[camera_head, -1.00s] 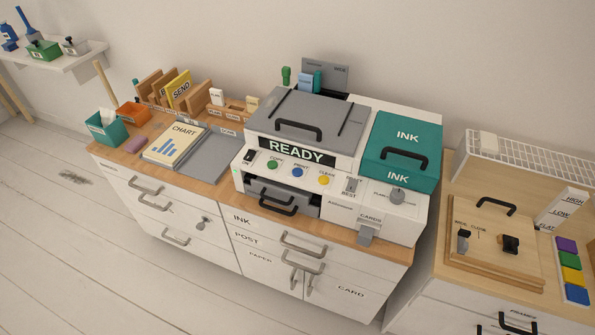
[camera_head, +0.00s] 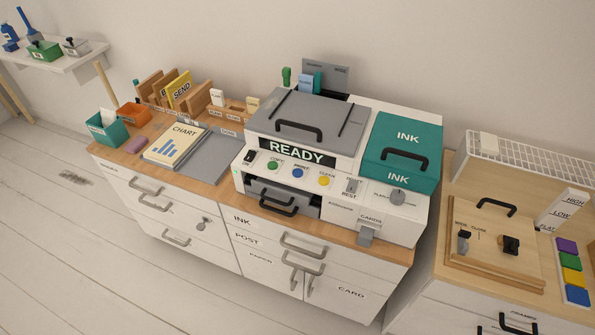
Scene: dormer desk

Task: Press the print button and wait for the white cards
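A white and grey printer (camera_head: 312,140) stands on the wooden desk top, with a sign reading READY (camera_head: 297,153) on its front. Below the sign are a green button (camera_head: 273,165), a blue print button (camera_head: 298,173) and a yellow button (camera_head: 323,180). The label over the blue button seems to read PRINT. A dark tray with a black handle (camera_head: 278,206) sits under the buttons. A grey slot part marked CARDS (camera_head: 367,234) is at the printer's front right. No white cards are seen at it. Neither of my grippers shows.
A teal INK box (camera_head: 402,150) adjoins the printer on the right. A CHART book (camera_head: 175,145), grey tray (camera_head: 208,158), teal bin (camera_head: 107,131) and SEND folder rack (camera_head: 180,89) are left. A wooden press board (camera_head: 493,245) is right. Open floor lies at the front left.

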